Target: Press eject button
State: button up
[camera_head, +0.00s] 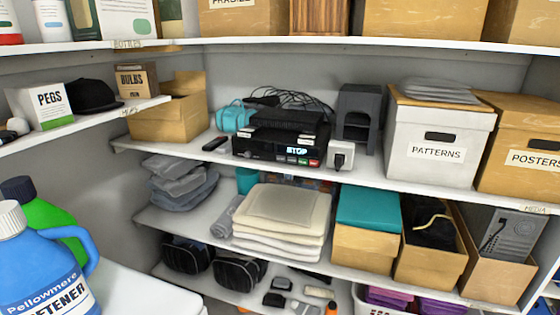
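A black media player (262,151) stands on the middle shelf, a little right of centre in the picture. Its lit front display (296,150) reads "STOP". A row of small coloured buttons (297,161), green and red among them, sits low on its front right. The button labels are too small to read, so I cannot tell which is the eject button. A smaller black box (290,119) lies on top of the player with dark cables behind it. My gripper is not in view.
A black remote (215,144) lies left of the player, and a white plug adapter (341,155) stands close at its right. A dark grey stand (358,115) and the "PATTERNS" box (437,122) are farther right. Blue (45,255) and green jugs fill the near left.

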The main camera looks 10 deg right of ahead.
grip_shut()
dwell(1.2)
